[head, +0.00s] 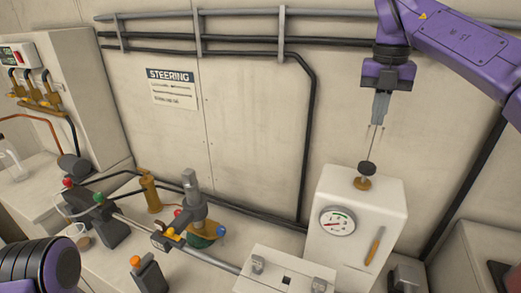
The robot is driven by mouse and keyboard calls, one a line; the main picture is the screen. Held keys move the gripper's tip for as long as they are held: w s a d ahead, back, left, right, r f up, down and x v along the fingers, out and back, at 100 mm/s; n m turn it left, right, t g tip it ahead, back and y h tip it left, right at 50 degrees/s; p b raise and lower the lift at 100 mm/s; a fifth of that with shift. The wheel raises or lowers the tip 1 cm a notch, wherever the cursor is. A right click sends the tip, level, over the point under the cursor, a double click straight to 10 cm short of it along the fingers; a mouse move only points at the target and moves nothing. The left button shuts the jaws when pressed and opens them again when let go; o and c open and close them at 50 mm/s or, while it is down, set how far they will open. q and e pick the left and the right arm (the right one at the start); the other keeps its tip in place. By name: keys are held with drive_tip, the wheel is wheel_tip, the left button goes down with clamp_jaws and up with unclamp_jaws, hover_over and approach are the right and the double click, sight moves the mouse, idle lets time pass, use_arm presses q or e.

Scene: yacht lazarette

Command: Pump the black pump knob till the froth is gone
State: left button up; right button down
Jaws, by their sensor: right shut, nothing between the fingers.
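The black pump knob (367,167) is a dark disc just above a brass collar (362,184) on top of a white housing (349,222) with a round gauge (338,221). My right gripper (373,140) points down above the knob. Its fingers are shut and empty, and thin dark lines run from them down to near the knob. I cannot tell whether the tips touch it. The froth cannot be made out. A small clear cup (77,229) stands at the left, its contents too small to read. My left gripper is out of view; only part of that arm shows bottom left.
Brass and grey valve fittings (196,207) with coloured knobs stand on the bench left of the housing. A clear bottle (11,158) is at the far left. Black pipes (309,130) run along the wall behind. A pale box (284,272) sits in front of the housing.

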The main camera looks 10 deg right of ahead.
sight(366, 164)
drive_tip(key=f+b, duration=0.2)
drive_tip(key=f, duration=0.1)
drive_tip(key=f+b, duration=0.2)
drive_tip(key=f, duration=0.1)
drive_tip(key=f+b, duration=0.3)
drive_tip(key=shift+w+d+f, duration=0.2)
drive_tip(key=shift+w+d, duration=0.1)
drive_tip(key=shift+f, duration=0.75)
